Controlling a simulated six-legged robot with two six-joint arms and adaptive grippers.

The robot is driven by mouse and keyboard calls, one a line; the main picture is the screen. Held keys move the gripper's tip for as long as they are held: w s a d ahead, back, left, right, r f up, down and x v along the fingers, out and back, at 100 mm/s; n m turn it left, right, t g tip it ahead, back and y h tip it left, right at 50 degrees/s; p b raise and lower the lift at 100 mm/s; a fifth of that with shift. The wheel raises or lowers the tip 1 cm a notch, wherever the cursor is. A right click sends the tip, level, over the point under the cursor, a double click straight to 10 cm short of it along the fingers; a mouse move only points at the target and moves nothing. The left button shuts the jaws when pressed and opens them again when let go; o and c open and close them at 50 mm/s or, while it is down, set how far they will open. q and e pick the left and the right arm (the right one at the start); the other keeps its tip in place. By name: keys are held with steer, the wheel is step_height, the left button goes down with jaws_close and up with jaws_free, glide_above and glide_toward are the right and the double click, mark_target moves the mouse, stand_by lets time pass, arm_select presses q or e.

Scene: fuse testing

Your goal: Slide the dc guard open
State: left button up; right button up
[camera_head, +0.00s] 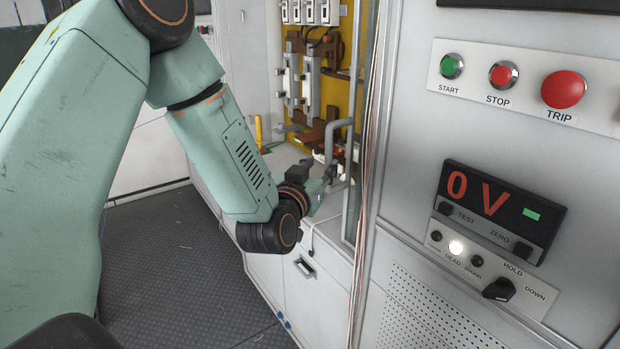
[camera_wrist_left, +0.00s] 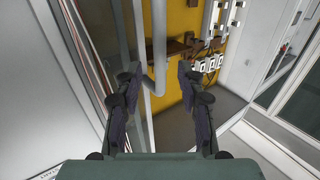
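The dc guard appears to be the clear panel with a slim grey frame (camera_head: 352,120) in front of the yellow-backed bay; its exact edges are hard to tell. A grey bent bar handle (camera_head: 331,140) stands at its side. My left gripper (camera_head: 328,178) is beside the lower part of this handle. In the left wrist view, the left gripper (camera_wrist_left: 158,76) is open, with its two dark fingers wide apart. The handle (camera_wrist_left: 160,40) shows between and beyond the fingertips, with no clear contact. My right gripper is not in view.
The yellow bay (camera_head: 345,85) holds fuse-like parts (camera_head: 311,85) and brown blocks. Thin cables (camera_head: 372,150) hang at the cabinet edge. A control panel (camera_head: 535,85) with START, STOP and TRIP buttons is at right; its display (camera_head: 498,205) reads 0 V.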

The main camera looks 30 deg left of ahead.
arm_select(q)
steer(key=s, duration=0.2)
steer(key=s+d, duration=0.1)
steer(key=s, duration=0.2)
steer(key=shift+f, duration=0.15)
steer(key=shift+s, duration=0.15)
